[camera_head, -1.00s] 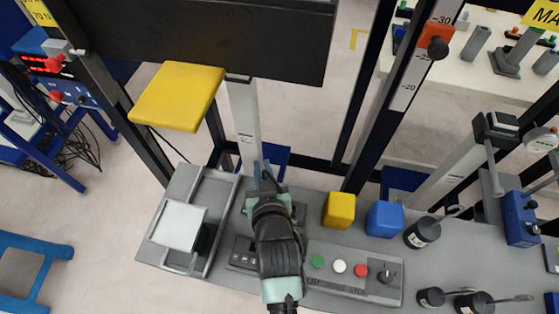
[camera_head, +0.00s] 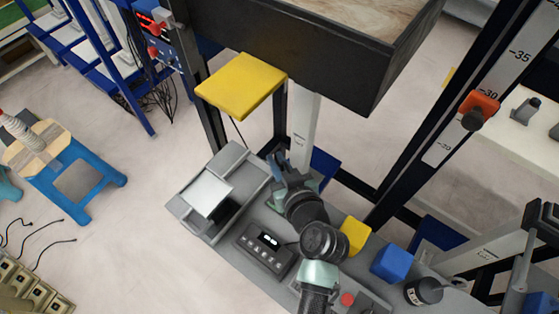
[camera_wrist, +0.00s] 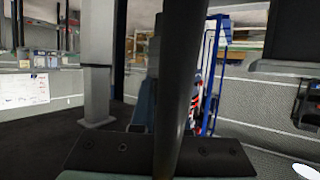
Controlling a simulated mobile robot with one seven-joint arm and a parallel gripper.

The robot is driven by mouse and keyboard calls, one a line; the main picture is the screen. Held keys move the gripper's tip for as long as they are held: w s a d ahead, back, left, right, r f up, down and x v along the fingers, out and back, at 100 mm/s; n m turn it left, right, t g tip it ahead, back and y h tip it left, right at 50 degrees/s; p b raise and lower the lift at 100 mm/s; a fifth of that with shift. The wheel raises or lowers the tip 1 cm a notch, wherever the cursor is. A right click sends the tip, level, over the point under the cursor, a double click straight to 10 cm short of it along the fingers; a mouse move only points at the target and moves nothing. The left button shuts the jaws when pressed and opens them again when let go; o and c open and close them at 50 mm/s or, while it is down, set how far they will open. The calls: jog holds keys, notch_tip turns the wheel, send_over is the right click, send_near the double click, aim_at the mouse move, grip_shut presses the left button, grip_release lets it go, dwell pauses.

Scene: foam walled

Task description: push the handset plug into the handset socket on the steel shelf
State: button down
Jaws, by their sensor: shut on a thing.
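The grey steel shelf (camera_head: 238,277) runs along the lower part of the head view. My gripper (camera_head: 277,164) is over its back edge, beside the foot of a pale column and right of a grey tray. It is shut on a dark, rod-like thing (camera_wrist: 182,90), taken as the handset plug, which stands upright across the middle of the wrist view. In the head view the held thing is hidden by the fingers and wrist. A dark control box (camera_head: 265,250) with a small lit display sits on the shelf below my gripper. I cannot make out the handset socket.
A grey tray (camera_head: 175,207) with a pale plate lies left of my gripper. A yellow block (camera_head: 355,236), a blue block (camera_head: 392,263) and a black weight (camera_head: 422,291) stand to the right.

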jog(key=shift+y+b, duration=0.3)
jog(key=shift+b, duration=0.3)
notch_tip(320, 180, down, 6)
jog(key=b, duration=0.5)
jog(key=shift+r, duration=0.15)
jog(key=shift+n+y+b, duration=0.3)
jog(key=shift+b, duration=0.7)
dwell(1.0)
jog(key=shift+f+b, duration=1.35)
jog(key=c, duration=0.8)
grip_release()
jog(key=shift+r, duration=0.1)
jog(key=shift+c, duration=0.2)
jog(key=shift+s, duration=0.1)
